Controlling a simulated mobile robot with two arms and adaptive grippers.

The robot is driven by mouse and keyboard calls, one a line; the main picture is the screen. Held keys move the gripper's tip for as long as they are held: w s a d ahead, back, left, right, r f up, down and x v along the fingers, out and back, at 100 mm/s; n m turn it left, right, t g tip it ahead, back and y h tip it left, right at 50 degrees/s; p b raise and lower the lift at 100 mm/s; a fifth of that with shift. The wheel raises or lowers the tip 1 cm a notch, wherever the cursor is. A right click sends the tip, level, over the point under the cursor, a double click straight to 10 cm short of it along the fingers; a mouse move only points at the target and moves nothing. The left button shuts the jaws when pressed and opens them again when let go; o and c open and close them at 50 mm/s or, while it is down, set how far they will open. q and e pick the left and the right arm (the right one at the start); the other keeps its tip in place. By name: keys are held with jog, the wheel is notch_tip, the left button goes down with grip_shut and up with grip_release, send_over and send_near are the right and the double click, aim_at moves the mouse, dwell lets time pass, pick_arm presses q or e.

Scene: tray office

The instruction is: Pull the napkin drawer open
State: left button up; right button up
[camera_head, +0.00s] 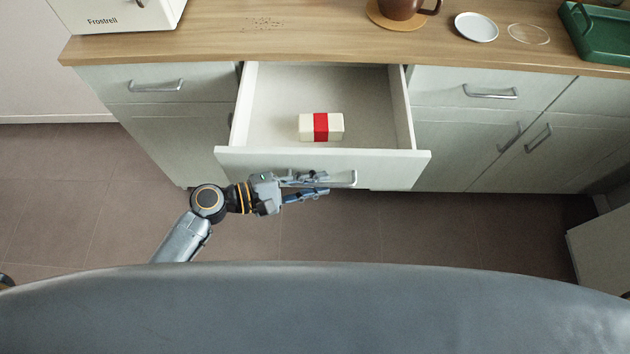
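The napkin drawer (385,166) stands pulled well out of the cabinet, its inside in plain view. A white pack of napkins with a red band (320,127) lies on the drawer floor near the front panel. The drawer has a metal bar handle (346,181) on its front. My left gripper (326,182) is at this handle, pointing right along it, with its two fingers at the bar and covering its left part. Some gap shows between the fingers, but I cannot tell whether they grip the bar. My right gripper is not in view.
The wooden countertop (330,38) holds a cream appliance (115,14), a brown mug (400,8) on an orange saucer, a white plate (476,27) and a green tray (600,40). Closed drawers and doors flank the open drawer. The brown tiled floor (440,230) is clear.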

pick_arm(q)
jog(key=v, duration=1.2)
jog(key=s+a+f+m+y, duration=0.15)
jog(key=a+f+y, duration=0.25)
jog(key=f, duration=0.7)
jog(key=s+a+f+y, duration=0.3)
jog(key=a+f, duration=0.1)
jog(key=f, duration=0.6)
jog(key=s+a+f+m+y, duration=0.15)
jog(key=a+f+y, duration=0.25)
jog(key=f, duration=0.7)
jog(key=s+f+m+g+y, duration=0.2)
jog(key=s+f+m, duration=0.3)
jog(key=s, duration=0.5)
jog(key=s+f+m+g+y+p, duration=0.1)
jog(key=s+f+m+g, duration=0.1)
jog(key=s+f+m, duration=0.2)
jog(key=s+f, duration=0.3)
jog(key=s, duration=0.4)
jog(key=shift+d+f+m+y, duration=0.2)
jog(key=shift+f+m+y, duration=0.2)
